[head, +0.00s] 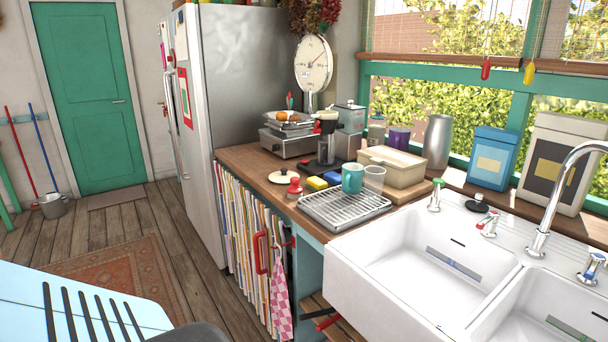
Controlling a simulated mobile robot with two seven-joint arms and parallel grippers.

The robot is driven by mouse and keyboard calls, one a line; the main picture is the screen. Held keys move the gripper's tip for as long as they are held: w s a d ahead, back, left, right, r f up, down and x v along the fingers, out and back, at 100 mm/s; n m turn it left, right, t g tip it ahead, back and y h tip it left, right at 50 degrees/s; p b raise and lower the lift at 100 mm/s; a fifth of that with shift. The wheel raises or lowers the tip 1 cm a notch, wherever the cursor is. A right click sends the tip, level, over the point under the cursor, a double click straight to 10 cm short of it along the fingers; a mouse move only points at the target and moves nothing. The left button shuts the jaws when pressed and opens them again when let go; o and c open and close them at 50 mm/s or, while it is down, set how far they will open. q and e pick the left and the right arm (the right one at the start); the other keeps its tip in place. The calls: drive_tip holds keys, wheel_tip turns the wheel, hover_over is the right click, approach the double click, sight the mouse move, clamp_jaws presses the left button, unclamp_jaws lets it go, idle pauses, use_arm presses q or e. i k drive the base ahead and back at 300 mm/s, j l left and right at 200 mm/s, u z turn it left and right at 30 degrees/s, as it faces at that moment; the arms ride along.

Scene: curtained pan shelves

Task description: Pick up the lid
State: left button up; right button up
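A small round cream lid (284,174) with a dark knob lies on the wooden counter (244,160), near its front left edge. It looks flat on the wood, with nothing on top of it. A small red object (294,187) with a pale base stands just to its right and nearer the camera. Neither of my grippers shows in the head view.
A dish rack (345,212), teal mug (353,179) and black coffee maker (327,142) stand right of the lid. The fridge (236,90) rises behind left. A striped curtain (240,230) hangs below.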

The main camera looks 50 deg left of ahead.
sight(283, 176)
drive_tip(key=j+z, duration=0.3)
drive_tip(key=j, duration=0.6)
drive_tip(key=k+j+z, duration=0.1)
drive_tip(key=j+z, duration=0.25)
drive_tip(key=j, duration=1.1)
drive_tip(key=k+j, duration=0.15)
drive_tip(key=j, duration=0.95)
drive_tip(key=k+j+z, duration=0.1)
drive_tip(key=j, duration=0.45)
drive_tip(key=k+j, duration=0.15)
drive_tip(key=j, duration=0.4)
